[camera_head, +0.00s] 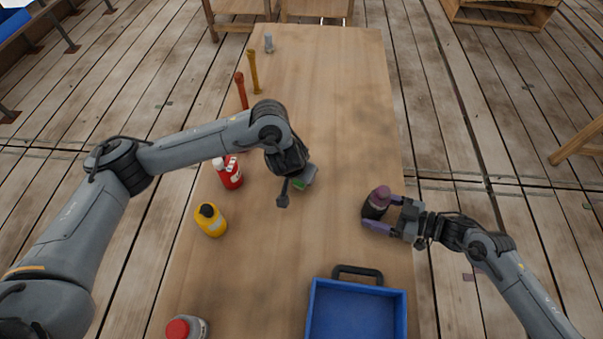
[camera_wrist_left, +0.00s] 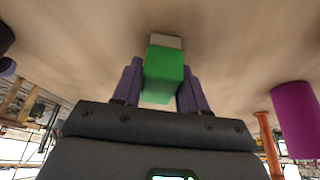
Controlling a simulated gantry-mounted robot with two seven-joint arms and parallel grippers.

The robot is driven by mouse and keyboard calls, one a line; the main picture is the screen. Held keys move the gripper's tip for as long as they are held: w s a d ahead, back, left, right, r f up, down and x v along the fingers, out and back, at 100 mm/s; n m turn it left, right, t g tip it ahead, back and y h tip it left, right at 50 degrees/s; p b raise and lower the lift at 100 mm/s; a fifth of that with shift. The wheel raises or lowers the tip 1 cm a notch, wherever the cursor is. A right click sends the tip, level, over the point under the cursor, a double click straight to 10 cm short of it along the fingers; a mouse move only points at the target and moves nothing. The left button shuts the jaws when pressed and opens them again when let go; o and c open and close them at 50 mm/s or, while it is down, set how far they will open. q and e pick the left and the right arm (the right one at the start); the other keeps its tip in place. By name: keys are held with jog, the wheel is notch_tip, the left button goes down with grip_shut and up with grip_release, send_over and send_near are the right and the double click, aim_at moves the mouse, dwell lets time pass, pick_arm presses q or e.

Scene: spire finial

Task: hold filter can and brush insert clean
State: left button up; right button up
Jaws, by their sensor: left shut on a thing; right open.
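A dark can with a purple top (camera_head: 377,202), which may be the filter can, stands upright on the right side of the table. My right gripper (camera_head: 383,213) is open, its purple fingers around or beside the can; I cannot tell if they touch it. My left gripper (camera_wrist_left: 160,85) is shut on a green block-shaped thing with a pale end (camera_wrist_left: 163,64), possibly the brush. This green thing also shows in the head view (camera_head: 299,184), low over mid-table and partly hidden by my left wrist. Whether it touches the table is unclear.
A blue tray with a dark handle (camera_head: 357,312) is at the near right. Orange (camera_head: 241,88) and yellow (camera_head: 254,72) tools stand farther back. The far right table is clear.

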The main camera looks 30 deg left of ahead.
jog(key=shift+c, duration=0.4)
jog(key=c, duration=0.5)
dwell(0.8)
